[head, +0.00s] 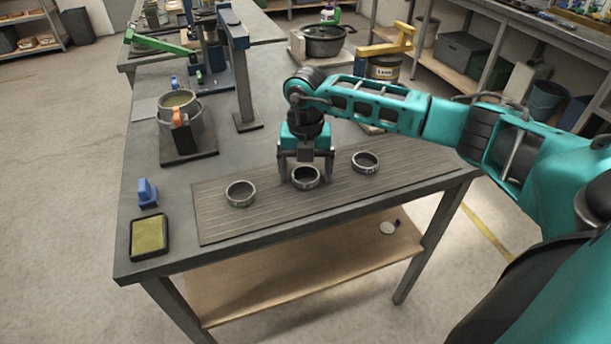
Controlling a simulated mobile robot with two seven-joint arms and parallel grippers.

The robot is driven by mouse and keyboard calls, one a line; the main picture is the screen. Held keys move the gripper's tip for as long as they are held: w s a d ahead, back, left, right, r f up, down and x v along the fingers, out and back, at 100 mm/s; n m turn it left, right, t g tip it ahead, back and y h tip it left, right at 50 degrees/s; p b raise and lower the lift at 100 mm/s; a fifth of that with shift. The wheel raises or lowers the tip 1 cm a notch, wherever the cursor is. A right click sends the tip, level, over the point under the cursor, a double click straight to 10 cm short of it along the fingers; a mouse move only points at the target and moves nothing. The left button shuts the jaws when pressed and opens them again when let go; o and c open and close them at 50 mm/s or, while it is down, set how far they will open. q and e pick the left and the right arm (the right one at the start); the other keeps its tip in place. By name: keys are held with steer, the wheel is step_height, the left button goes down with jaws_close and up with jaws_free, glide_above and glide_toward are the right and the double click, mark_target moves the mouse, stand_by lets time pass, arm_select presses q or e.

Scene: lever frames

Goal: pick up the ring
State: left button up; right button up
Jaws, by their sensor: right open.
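Three grey metal rings lie in a row on a ribbed grey mat (217,219): a left ring (240,202), a middle ring (305,184) and a right ring (365,169). My right gripper (306,181) points down at the middle ring from above. Its fingers are open, one on each side of that ring. I cannot tell whether they touch it. The left and right rings lie apart from the gripper. My left gripper is not in view.
A yellow pad in a black tray (136,254) and a blue object (148,193) lie at the table's left front. A pot (199,116) stands on a dark base behind them. A blue-grey post (243,85) rises behind the mat.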

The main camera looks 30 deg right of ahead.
steer(key=shift+c, duration=0.4)
steer(key=c, duration=1.1)
steer(key=shift+r, duration=0.15)
